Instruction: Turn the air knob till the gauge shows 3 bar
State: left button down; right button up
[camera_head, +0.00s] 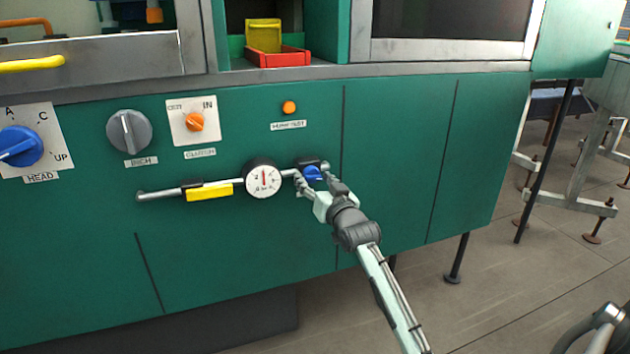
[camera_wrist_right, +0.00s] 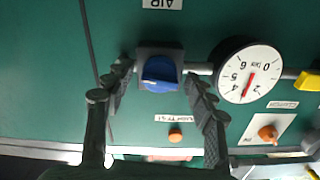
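The air knob (camera_head: 312,173) is a blue knob on a dark block at the right end of a pipe on the green panel. It also shows in the wrist view (camera_wrist_right: 160,72). The round white gauge (camera_head: 263,181) is just left of it in the head view. Its red needle points between 2 and 4, about 3, in the wrist view (camera_wrist_right: 247,80). My right gripper (camera_head: 318,183) is at the knob. Its fingers stand apart, one on each side of the knob, with small gaps in the wrist view (camera_wrist_right: 163,88). My left gripper is out of view.
A yellow lever (camera_head: 209,192) sits on the pipe left of the gauge. Above are an orange button (camera_head: 289,107), an orange clutch knob (camera_head: 195,122), a grey inch knob (camera_head: 129,131) and a blue head knob (camera_head: 20,146). The panel right of the gripper is bare.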

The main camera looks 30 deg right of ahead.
jog(key=v, duration=1.2)
dwell(0.4)
jog(key=s+a+f+n+g+y+p, duration=0.1)
jog(key=s+a+f+n+g, duration=0.15)
jog(key=f, duration=0.55)
jog(key=s+a+f+n+g+y+p, duration=0.1)
jog(key=s+a+f+g, duration=0.3)
jog(key=f, duration=0.5)
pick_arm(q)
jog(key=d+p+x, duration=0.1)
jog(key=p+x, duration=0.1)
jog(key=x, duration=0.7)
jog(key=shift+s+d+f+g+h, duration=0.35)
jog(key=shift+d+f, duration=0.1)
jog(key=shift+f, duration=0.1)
pick_arm(e)
jog(key=s+a+f+n+g, duration=0.1)
jog(key=s+a+f+g, duration=0.2)
jog(key=s+f, duration=0.4)
jog(key=s+a+f+n+g+y, duration=0.1)
jog(key=s+f+g, duration=0.4)
jog(key=s, duration=0.7)
jog(key=shift+a+f+n, duration=0.45)
jog(key=shift+a+f, duration=0.5)
jog(key=shift+a, duration=0.2)
